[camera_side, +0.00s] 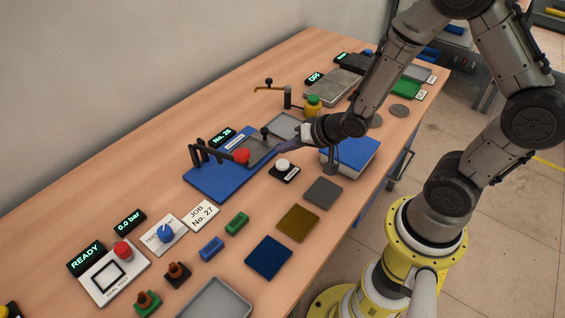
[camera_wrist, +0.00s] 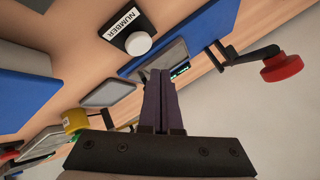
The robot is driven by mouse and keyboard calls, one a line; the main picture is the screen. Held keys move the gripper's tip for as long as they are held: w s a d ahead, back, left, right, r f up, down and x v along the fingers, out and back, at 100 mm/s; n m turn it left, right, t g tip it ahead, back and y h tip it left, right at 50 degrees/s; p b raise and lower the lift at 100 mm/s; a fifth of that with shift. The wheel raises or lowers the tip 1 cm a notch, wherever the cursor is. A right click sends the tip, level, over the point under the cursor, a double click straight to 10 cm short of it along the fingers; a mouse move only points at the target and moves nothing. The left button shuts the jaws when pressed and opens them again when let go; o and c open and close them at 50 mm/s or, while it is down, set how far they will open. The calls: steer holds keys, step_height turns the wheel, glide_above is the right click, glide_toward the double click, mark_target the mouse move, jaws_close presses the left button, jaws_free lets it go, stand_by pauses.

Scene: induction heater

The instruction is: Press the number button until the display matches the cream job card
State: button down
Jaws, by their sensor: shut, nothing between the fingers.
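The number button (camera_side: 282,164) is a white round knob on a black base, and it also shows in the wrist view (camera_wrist: 138,43) beside a "NUMBER" label. The display (camera_side: 221,138) at the back of the blue fixture appears to read "No.26" in green. The pale job card (camera_side: 201,215) reads "JOB No.27" and lies at the front left of the fixture. My gripper (camera_side: 281,150) is shut and empty, tilted, with its fingers near the button and the fixture's right end. In the wrist view the closed fingertips (camera_wrist: 160,73) lie apart from the button.
The blue fixture (camera_side: 208,187) carries black posts and a red knob (camera_side: 242,155). A blue box (camera_side: 350,157) stands right of the button. A yellow-green container (camera_side: 312,105) stands behind my gripper. Coloured plates (camera_side: 298,222) lie in front, with bare table between them.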

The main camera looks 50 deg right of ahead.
steer(key=shift+r, duration=1.35)
step_height(320, 180, up, 9)
steer(key=t, duration=0.2)
glide_above(279, 163)
steer(key=s+d+r+n+h, duration=0.15)
steer(key=s+r, duration=0.35)
steer(key=r, duration=0.5)
steer(key=s+a+f+n+g, duration=0.1)
steer(key=s+n+g, duration=0.4)
steer(key=s, duration=1.2)
steer(key=shift+s+f+n+g, duration=0.2)
steer(key=shift+f+n+g, duration=0.1)
steer(key=shift+f+n, duration=0.35)
steer(key=shift+w+r+y, duration=0.1)
steer(key=shift+w+y, duration=0.05)
steer(key=shift+y, duration=0.1)
